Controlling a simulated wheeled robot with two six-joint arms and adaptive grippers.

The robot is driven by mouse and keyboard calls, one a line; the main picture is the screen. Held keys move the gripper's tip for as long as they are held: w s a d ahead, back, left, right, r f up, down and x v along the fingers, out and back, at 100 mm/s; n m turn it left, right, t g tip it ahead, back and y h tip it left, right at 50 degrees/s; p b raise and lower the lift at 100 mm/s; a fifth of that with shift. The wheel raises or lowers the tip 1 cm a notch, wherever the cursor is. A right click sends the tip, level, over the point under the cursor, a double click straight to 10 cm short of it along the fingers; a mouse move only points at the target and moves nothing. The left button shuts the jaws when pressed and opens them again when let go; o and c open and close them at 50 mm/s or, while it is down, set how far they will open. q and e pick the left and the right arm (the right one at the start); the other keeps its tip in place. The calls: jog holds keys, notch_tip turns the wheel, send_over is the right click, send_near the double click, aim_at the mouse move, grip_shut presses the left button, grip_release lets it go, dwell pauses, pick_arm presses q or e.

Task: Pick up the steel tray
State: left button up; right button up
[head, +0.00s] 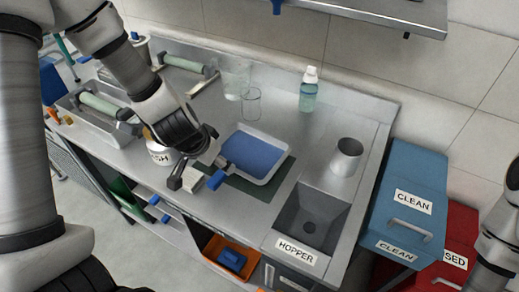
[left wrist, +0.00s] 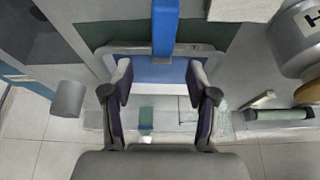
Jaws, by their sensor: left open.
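The steel tray (head: 283,163) is a shallow, pale-rimmed tray with blue on its floor, lying on a dark green mat (head: 262,191) on the counter. A blue handle (head: 217,180) shows at the tray's near left edge; the blue bar (left wrist: 165,28) in the wrist view crosses the rim. My left gripper (head: 196,166) is open and empty, just left of the tray; its fingers (left wrist: 160,76) are spread in the wrist view. My right arm shows at the right edge, but its gripper is out of view.
A pale block (head: 192,180) and a labelled jar (head: 161,153) are close to my left gripper. The hopper sink (head: 312,222) and blue CLEAN bin (head: 405,190) are right.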

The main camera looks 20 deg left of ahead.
aim_at(220, 172)
pick_arm(q)
jog(key=f, duration=0.1)
jog(key=f+b, duration=0.1)
jog(key=f, duration=0.1)
jog(key=shift+a+b, duration=0.3)
jog(key=shift+a, duration=0.05)
jog(key=w+f+b, duration=0.1)
jog(key=w+d+f+b, duration=0.1)
jog(key=f, duration=0.1)
jog(key=shift+w+f+b, duration=0.25)
jog(key=shift+f+b, duration=0.05)
jog(key=shift+a+r, duration=0.1)
jog(key=shift+a, duration=0.05)
jog(key=shift+s, duration=0.15)
jog(key=shift+c, duration=1)
grip_shut()
jog(key=shift+r, duration=0.1)
